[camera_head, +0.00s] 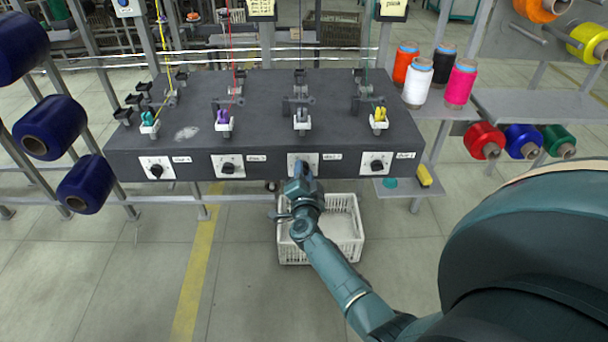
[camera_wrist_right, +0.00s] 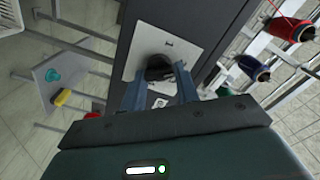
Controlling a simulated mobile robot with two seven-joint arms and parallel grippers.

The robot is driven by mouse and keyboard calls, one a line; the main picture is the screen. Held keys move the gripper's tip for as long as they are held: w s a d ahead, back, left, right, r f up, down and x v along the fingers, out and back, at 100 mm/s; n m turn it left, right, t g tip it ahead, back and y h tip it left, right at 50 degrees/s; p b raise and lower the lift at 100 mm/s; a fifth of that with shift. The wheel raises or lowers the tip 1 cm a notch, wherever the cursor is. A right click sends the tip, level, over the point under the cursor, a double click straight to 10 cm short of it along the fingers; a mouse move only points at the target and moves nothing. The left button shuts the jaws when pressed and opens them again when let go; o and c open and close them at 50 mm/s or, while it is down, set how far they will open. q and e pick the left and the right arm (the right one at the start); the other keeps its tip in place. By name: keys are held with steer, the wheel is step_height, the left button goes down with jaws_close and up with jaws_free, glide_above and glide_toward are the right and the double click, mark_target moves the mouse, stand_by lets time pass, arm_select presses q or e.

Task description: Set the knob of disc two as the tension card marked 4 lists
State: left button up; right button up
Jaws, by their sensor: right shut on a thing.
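A dark bench block (camera_head: 255,115) carries a row of dark knobs on white plates along its front face. My right gripper (camera_head: 302,167) is at the third plate (camera_head: 293,160) from the left and covers its knob in the head view. In the right wrist view, its two fingers are shut on a dark knob (camera_wrist_right: 158,68) on a white plate (camera_wrist_right: 145,45). The knob's pointer is hidden there. Small labels beside the plates are too small to read surely. My left gripper is out of view.
The other knobs are at the left (camera_head: 156,170), second (camera_head: 228,168) and right (camera_head: 376,165). A white crate (camera_head: 345,250) stands on the floor below my right arm. Thread cones (camera_head: 417,82) stand on a shelf at right. Blue spools (camera_head: 50,127) hang at left.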

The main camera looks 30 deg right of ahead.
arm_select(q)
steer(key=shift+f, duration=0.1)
arm_select(e)
steer(key=shift+f+m, duration=0.1)
steer(key=shift+m, duration=0.4)
steer(key=o, duration=1)
steer(key=shift+s, duration=0.1)
